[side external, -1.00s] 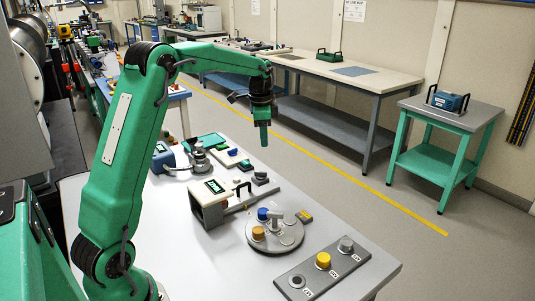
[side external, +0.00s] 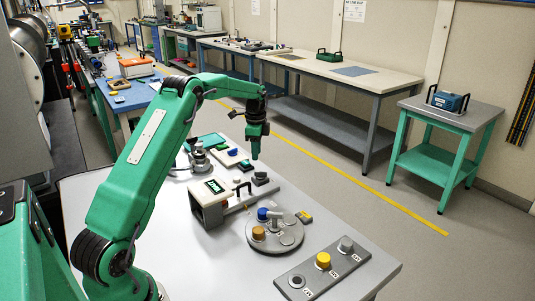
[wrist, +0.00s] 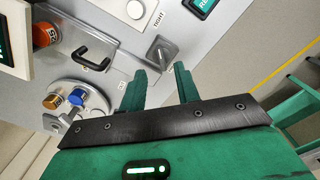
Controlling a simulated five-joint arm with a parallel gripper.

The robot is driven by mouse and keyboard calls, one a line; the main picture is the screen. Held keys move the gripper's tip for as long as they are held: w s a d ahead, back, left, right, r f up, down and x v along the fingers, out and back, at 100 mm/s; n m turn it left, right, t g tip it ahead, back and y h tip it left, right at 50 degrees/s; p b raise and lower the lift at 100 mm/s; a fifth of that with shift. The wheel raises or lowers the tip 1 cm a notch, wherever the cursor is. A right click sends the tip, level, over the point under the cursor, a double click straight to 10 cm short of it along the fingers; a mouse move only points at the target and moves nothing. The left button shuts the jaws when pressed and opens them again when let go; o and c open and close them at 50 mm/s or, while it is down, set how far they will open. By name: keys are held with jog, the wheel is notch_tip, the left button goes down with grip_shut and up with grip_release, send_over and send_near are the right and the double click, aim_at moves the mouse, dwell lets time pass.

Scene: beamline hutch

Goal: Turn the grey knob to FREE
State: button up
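A dark grey knob (side external: 261,178) sits on a square base at the far right end of the pale panel in the side view. In the wrist view the grey knob (wrist: 161,52) shows on its square plate, just beyond my fingertips, with the word TIGHT printed near it. I cannot read a FREE mark. My gripper (side external: 255,156) points down above the knob, apart from it. In the wrist view my gripper (wrist: 163,73) has its two fingers apart with nothing between them.
A black handle (wrist: 92,52) stands left of the knob. A round plate (side external: 292,249) holds a blue knob (side external: 263,214) and an orange knob (side external: 258,233). A front panel (side external: 315,277) carries a yellow knob (side external: 323,260) and another grey knob (side external: 345,244).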

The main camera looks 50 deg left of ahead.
aim_at(261, 175)
jog(key=shift+f, duration=3.7)
jog(key=shift+c, duration=0.4)
grip_shut()
